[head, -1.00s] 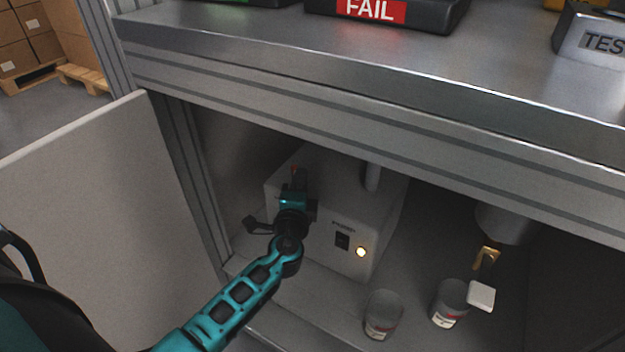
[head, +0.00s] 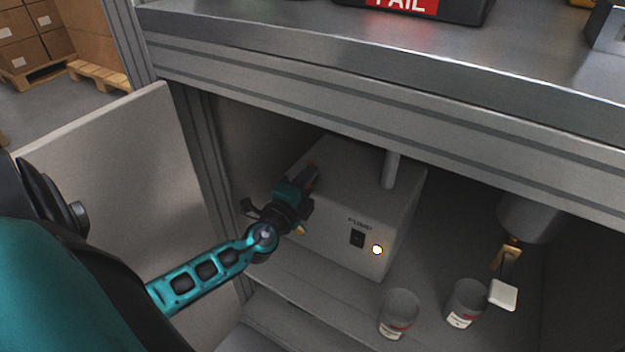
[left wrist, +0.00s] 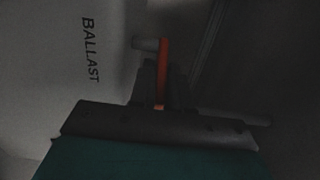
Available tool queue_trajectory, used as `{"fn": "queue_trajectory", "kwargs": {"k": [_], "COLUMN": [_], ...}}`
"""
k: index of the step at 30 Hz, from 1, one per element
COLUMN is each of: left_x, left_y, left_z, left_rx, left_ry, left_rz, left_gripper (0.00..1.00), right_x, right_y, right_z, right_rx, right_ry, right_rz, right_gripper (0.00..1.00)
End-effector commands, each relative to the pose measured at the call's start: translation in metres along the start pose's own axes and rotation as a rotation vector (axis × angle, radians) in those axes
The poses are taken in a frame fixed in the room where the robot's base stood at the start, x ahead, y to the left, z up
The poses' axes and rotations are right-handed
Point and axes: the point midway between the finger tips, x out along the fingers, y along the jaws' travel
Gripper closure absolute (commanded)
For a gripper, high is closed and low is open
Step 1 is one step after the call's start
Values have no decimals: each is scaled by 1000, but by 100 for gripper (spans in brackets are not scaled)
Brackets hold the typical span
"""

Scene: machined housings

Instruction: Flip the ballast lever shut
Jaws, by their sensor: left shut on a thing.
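The ballast lever is a thin red-orange bar (left wrist: 164,62) in the left wrist view, beside the black BALLAST lettering (left wrist: 91,50) on a pale face. My left gripper (head: 312,176) is at the left part of the light grey pump box (head: 358,172) in the head view. Its jaws are shut on the lever, and the fingers hide its lower part. Only a small reddish bit of the lever shows near the fingertips in the head view. The lever's exact angle is hard to tell in the dark wrist view. My right gripper is not in view.
The box stands in a cabinet under a metal bench edge (head: 400,98), with an open door panel (head: 110,180) at left. The box has a switch (head: 357,239) and a lit lamp (head: 377,250). Two cans (head: 398,314) and a brass valve (head: 507,253) with white handle are at right.

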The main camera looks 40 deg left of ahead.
Motion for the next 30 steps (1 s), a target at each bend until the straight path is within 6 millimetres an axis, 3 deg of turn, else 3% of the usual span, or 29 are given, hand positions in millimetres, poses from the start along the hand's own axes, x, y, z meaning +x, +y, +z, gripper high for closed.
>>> {"fn": "queue_trajectory", "kwargs": {"k": [22, 23, 30], "left_x": [-2, -2, -1], "left_y": [1, 1, 1], "left_z": [2, 2, 3], "left_rx": [0, 0, 0], "left_ry": [69, 69, 68], "left_rz": [2, 2, 1], "left_gripper": [100, 82, 62], "right_x": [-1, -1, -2], "right_y": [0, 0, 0], "right_z": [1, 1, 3], "right_rx": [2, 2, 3], "right_ry": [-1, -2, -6], "right_rz": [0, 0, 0], "right_gripper": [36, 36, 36]}}
